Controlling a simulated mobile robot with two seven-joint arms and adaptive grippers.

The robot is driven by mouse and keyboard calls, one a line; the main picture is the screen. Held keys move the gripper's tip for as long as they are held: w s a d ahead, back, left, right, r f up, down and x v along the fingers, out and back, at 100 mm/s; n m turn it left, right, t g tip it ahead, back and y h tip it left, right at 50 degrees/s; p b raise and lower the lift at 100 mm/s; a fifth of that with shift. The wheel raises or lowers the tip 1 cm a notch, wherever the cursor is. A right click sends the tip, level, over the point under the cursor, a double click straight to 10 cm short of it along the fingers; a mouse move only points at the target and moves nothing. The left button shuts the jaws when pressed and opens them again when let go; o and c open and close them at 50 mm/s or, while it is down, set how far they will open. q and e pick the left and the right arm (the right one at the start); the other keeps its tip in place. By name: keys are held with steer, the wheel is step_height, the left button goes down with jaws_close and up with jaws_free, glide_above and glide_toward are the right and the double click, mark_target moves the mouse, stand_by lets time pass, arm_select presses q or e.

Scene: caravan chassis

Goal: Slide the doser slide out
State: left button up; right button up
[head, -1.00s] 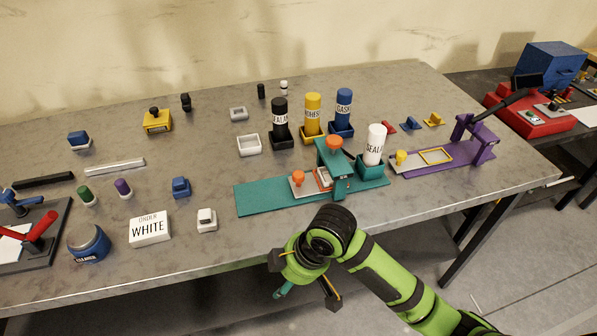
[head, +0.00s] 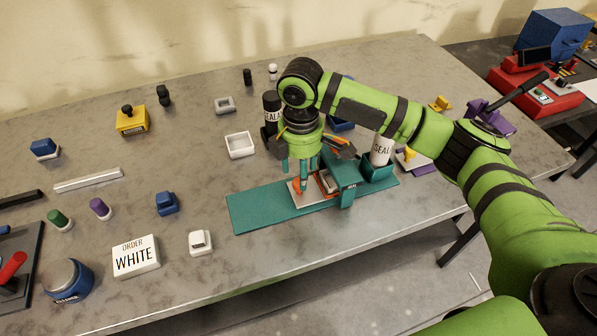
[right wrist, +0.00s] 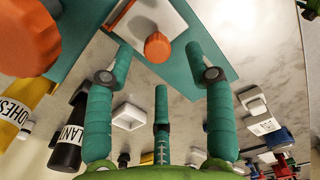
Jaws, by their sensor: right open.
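The teal doser (head: 345,172) stands on its long teal base (head: 258,210) on the table. Its pale slide (head: 316,196) lies on the base and runs under the housing. The slide's orange knob (head: 297,189) is partly hidden by my fingers; in the right wrist view the knob (right wrist: 158,47) shows clearly on the pale slide (right wrist: 160,18). My right gripper (head: 303,174) points down over the knob. Its teal fingers (right wrist: 160,62) are spread around the knob, apart from it. My left gripper is in neither current view.
A white sealant bottle (head: 382,150) stands in the doser's right holder. A black bottle (head: 271,108) is close behind my gripper. A white tray (head: 240,145) and a white-topped block (head: 200,242) lie to the left. The base's left end is bare.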

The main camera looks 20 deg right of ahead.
mark_target(296, 182)
step_height(296, 182, down, 3)
steer(key=shift+w+r, duration=0.1)
steer(key=shift+r, duration=0.05)
steer(key=shift+w+f+p, duration=0.15)
steer(key=shift+f+p, duration=0.15)
steer(key=shift+f, duration=0.45)
jaws_close()
steer(key=shift+a+r, duration=0.1)
steer(key=shift+a, duration=0.3)
steer(key=a+p, duration=0.2)
steer(key=a, duration=0.1)
steer(key=shift+a+r, duration=0.15)
steer(key=shift+a, duration=0.15)
steer(key=a, duration=0.4)
steer(key=a+p, duration=0.1)
steer(key=a, duration=0.2)
steer(key=shift+s+a+f, duration=0.2)
steer(key=shift+a, duration=0.3)
arm_select(q)
step_height(296, 182, up, 4)
steer(key=shift+d+r, duration=0.1)
steer(key=shift+r, duration=0.05)
